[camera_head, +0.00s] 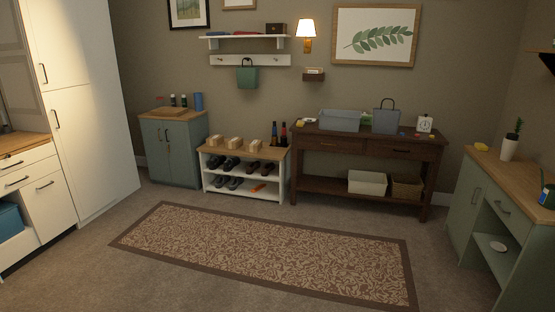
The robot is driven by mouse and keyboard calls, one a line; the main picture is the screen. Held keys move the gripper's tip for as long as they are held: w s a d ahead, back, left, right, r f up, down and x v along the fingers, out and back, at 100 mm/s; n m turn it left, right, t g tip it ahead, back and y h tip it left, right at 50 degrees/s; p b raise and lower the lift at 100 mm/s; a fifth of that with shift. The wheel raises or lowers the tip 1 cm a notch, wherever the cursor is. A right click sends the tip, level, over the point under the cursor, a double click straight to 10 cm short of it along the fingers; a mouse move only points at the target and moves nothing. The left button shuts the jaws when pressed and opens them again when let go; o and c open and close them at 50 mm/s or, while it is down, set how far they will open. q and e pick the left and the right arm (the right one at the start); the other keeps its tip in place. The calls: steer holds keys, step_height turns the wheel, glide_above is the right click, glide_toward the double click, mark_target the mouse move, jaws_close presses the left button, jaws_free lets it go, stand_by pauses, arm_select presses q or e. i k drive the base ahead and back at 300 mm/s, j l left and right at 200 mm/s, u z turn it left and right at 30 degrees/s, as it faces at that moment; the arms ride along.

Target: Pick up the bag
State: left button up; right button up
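A dark green bag (247,79) hangs by its handle from a peg on the white wall rail (270,61) at the back. A grey-blue bag (385,121) with an upright dark handle loop stands on the dark wooden console table (340,140), right of a grey bin (339,121). Both bags are across the room, and no gripper is near either. Neither of my grippers is in view.
A patterned rug (265,250) lies on open floor. A shoe bench (245,171) stands below the hanging bag, with a green cabinet (174,151) to its left. Counters stand at the left and right sides (520,170).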

mark_target(385, 120)
steer(key=i, duration=4.75)
steer(key=z, duration=1.5)
steer(key=l+u, duration=0.1)
steer(key=u, duration=0.65)
steer(key=i+l+u, duration=0.35)
steer(key=l+u, duration=0.2)
steer(key=l, duration=0.15)
steer(key=i+l+u, duration=0.1)
steer(key=l+u, duration=0.15)
steer(key=l, duration=0.15)
steer(key=l+u, duration=0.3)
steer(key=i+l, duration=0.05)
steer(key=l, duration=0.05)
